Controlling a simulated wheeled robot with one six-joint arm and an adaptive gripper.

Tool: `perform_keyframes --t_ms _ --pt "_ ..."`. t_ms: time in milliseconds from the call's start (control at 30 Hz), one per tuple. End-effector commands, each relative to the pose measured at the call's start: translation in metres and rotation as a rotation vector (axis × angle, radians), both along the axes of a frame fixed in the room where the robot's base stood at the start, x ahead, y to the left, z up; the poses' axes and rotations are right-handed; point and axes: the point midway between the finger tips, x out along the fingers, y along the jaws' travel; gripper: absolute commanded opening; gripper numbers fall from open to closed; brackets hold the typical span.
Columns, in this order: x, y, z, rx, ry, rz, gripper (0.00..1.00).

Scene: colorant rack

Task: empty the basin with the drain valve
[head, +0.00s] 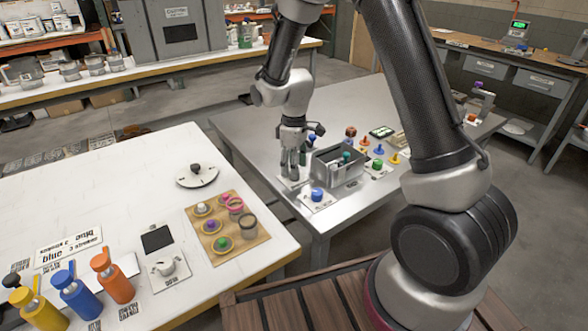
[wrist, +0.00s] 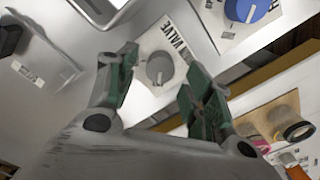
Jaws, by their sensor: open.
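The drain valve is a round grey knob (wrist: 160,68) on a white plate with the printed word VALVE, in the upper middle of the wrist view. My gripper (wrist: 160,62) is open and empty, with one green-padded finger to each side of the knob in the picture; I cannot tell if they touch it. In the head view my gripper (head: 290,168) points down beside the left end of the grey metal basin (head: 352,181) and hides most of the valve. Some dark and coloured items show inside the basin. I cannot see the liquid level.
A blue knob (head: 317,194) on its own white plate is close by at the front; it also shows in the wrist view (wrist: 243,9). Small coloured pieces stand right of the basin.

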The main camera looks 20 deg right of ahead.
Motion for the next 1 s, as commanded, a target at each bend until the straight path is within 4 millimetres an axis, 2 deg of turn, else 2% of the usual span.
perform_keyframes --t_ms 200,433,600,900,1000 --pt "0.002 0.001 0.051 0.002 -0.007 0.0 0.51" --pt "0.001 0.0 0.091 0.001 -0.005 0.0 0.51" --pt "0.0 0.0 0.102 0.001 -0.002 0.0 0.51" --pt "0.0 0.0 0.103 0.0 -0.001 -0.003 0.51" --pt "-0.001 0.0 0.103 -0.001 0.005 -0.051 0.51"
